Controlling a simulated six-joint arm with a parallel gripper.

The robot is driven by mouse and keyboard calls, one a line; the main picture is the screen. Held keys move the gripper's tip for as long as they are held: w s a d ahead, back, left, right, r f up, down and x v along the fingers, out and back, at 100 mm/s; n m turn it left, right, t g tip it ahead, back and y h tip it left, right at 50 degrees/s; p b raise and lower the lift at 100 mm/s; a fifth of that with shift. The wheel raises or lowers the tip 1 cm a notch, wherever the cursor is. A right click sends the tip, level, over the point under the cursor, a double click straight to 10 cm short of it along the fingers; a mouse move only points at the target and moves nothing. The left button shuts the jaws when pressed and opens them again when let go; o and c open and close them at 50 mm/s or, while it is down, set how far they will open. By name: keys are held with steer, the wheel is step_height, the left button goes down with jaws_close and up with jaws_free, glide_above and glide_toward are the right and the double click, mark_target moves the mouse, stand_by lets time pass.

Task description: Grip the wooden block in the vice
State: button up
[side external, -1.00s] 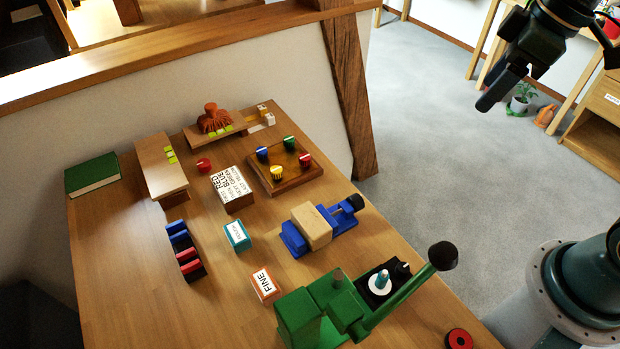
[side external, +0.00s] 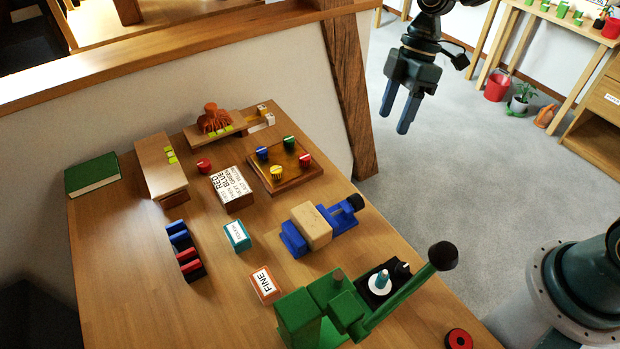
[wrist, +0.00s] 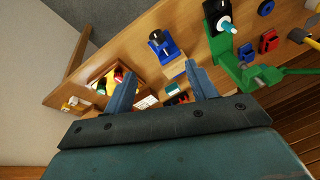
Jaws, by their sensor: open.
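The blue vice (side external: 342,216) stands on the table near its right edge, with a black knob at its right end. The pale wooden block (side external: 312,228) sits between the vice's blue jaws. My gripper (side external: 396,118) is open and empty, high above and behind the vice in the side view, pointing down. In the wrist view my gripper (wrist: 160,82) has its fingers spread apart. The vice (wrist: 163,46) shows beyond them, and the block (wrist: 175,69) is partly hidden by the right finger.
A green lever press (side external: 340,305) stands at the near right of the vice. A wooden board with coloured knobs (side external: 278,172) lies behind the vice. Small boxes (side external: 237,236) stand to its left. A timber post (side external: 350,100) rises at the table's far edge.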

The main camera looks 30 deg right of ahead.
mark_target(359, 195)
step_height(359, 195, down, 8)
steer(key=w+a+n+g+y, duration=0.1)
steer(key=w+n, duration=0.1)
steer(key=n, duration=0.1)
steer(key=shift+w+g, duration=0.3)
steer(key=shift+w, duration=0.05)
steer(key=shift+a+f, duration=0.1)
steer(key=x, duration=1.3)
steer(key=shift+s+a+f, duration=0.1)
steer(key=shift+f, duration=0.2)
steer(key=c, duration=1)
